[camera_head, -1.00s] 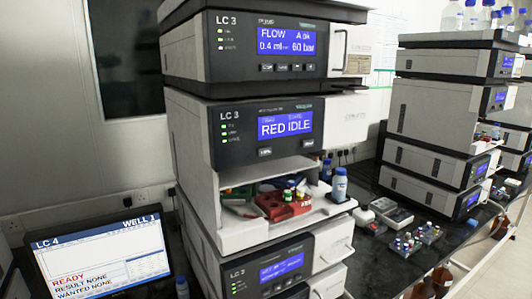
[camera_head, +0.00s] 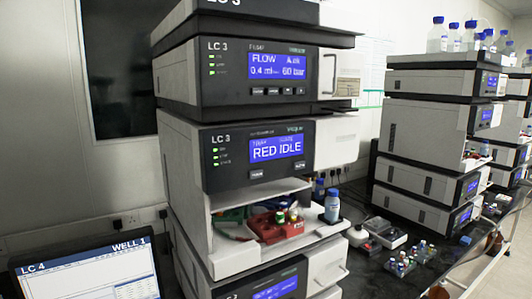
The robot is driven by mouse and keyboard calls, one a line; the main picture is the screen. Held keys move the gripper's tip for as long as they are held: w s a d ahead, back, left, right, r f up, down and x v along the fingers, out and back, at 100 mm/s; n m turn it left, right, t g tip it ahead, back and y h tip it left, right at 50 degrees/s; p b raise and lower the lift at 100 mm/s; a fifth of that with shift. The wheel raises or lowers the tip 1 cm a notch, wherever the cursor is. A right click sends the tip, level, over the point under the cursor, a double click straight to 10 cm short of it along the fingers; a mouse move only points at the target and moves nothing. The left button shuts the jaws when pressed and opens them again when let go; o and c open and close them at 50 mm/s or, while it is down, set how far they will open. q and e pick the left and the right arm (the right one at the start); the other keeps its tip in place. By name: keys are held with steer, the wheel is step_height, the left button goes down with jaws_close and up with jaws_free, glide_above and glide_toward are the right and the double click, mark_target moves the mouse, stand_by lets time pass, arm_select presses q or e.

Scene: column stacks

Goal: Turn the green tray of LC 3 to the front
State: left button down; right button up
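The LC 3 column stack stands in the middle of the head view. Its sampler module (camera_head: 238,158) shows "RED IDLE" on a blue display. In the open bay below, a red tray (camera_head: 276,228) with a few capped vials sits at the front. The green tray (camera_head: 231,215) is behind and left of it, partly hidden by the red tray and the bay wall. A blue-capped bottle (camera_head: 332,207) stands on the shelf's right end. Neither gripper is in view.
A pump module (camera_head: 255,75) above reads "FLOW 0.4 ml, 60 bar". The LC 4 monitor (camera_head: 85,270) stands lower left. A vial rack (camera_head: 405,262) and a white device (camera_head: 385,232) lie on the dark bench at right. Another stack (camera_head: 425,135) stands behind them.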

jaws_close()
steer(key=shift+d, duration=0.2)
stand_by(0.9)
